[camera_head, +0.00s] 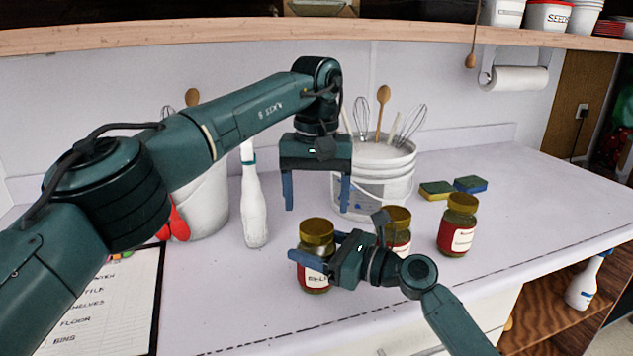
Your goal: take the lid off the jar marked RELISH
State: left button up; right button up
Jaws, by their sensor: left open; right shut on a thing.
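The jar whose partly covered label seems to begin with REL (314,283) stands on the counter, upright, with its gold lid (317,230) on. My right gripper (312,254) is shut on this jar, its fingers around it just below the lid. My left gripper (317,198) is open and empty, pointing down above and slightly behind the lid, apart from it. A second gold-lidded jar (398,217) stands behind my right gripper, its label mostly hidden. A third jar (459,225) with a red and white label stands to the right; its writing is too small to read.
A white bucket of utensils (390,160) stands behind the jars. A white bottle (253,205) and another white bucket (208,205) stand to the left. Two sponges (437,190) lie behind the third jar. A clipboard (110,305) lies front left. The counter's right side is clear.

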aim_at(316, 226)
pick_arm(q)
jog(key=shift+f, duration=2.35)
